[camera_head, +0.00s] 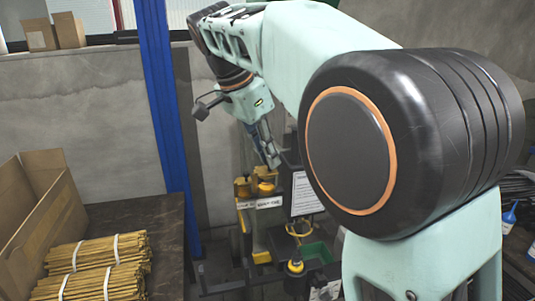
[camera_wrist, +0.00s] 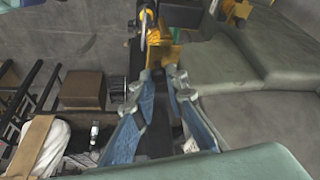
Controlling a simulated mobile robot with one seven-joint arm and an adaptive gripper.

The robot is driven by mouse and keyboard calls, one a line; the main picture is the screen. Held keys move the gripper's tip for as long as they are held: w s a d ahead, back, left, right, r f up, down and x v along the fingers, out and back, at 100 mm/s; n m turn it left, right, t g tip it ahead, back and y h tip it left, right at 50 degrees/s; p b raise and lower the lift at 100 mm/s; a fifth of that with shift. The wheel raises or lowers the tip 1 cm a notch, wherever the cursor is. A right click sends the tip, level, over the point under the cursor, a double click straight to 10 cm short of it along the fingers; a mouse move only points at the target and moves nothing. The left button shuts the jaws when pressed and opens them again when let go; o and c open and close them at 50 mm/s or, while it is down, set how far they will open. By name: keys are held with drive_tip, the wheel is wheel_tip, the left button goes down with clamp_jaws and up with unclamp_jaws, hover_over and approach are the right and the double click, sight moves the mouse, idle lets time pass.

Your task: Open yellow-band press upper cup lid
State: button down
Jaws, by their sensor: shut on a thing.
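My gripper (camera_head: 270,152) reaches down from the far end of my arm to the top of the presses. In the wrist view its blue-padded fingers (camera_wrist: 160,80) are closed in on a narrow dark part, which may be the upper cup lid; I cannot make out its outline. A yellow press part (camera_wrist: 164,52) lies just beyond the fingertips. In the head view a press with a yellow top (camera_head: 265,186) stands just below the gripper, and a second yellow-topped press (camera_head: 242,188) stands to its left. The band colours and the lid's angle are too small to tell.
A white sign (camera_head: 305,194) and a green tray (camera_head: 313,252) stand right of the presses. A blue post (camera_head: 165,110) rises to their left. A table (camera_head: 150,215) at the left bears a cardboard box (camera_head: 25,215) and bundled sticks (camera_head: 100,255).

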drive_tip(key=shift+w, duration=0.1)
drive_tip(key=n, duration=0.2)
drive_tip(key=w+n+t+y, duration=0.1)
drive_tip(key=n, duration=0.1)
drive_tip(key=shift+n+y+b, duration=0.3)
drive_tip(key=shift+n+b, duration=0.1)
drive_tip(key=n, duration=0.1)
drive_tip(key=n+y, duration=0.1)
drive_tip(key=n, duration=0.1)
drive_tip(key=w+n, duration=0.1)
drive_tip(key=shift+a+r+n+t+y, duration=0.1)
drive_tip(key=shift+a+n+t+y, duration=0.2)
drive_tip(key=shift+a+t, duration=0.1)
drive_tip(key=shift+w+a+n+g+y+p, duration=0.15)
drive_tip(key=shift+a+n+g+y+p, duration=0.3)
drive_tip(key=shift+n, duration=1.1)
drive_tip(key=shift+w+a+n+y+p, duration=0.1)
drive_tip(key=shift+a+n+y+p, duration=0.4)
drive_tip(key=shift+n, duration=1.1)
drive_tip(key=shift+w+a+n+g+y+p, duration=0.2)
drive_tip(key=shift+n+y+p, duration=0.5)
drive_tip(key=shift+n, duration=0.85)
drive_tip(key=shift+s, duration=0.1)
drive_tip(key=c, duration=1.9)
unclamp_jaws()
drive_tip(key=shift+c, duration=0.2)
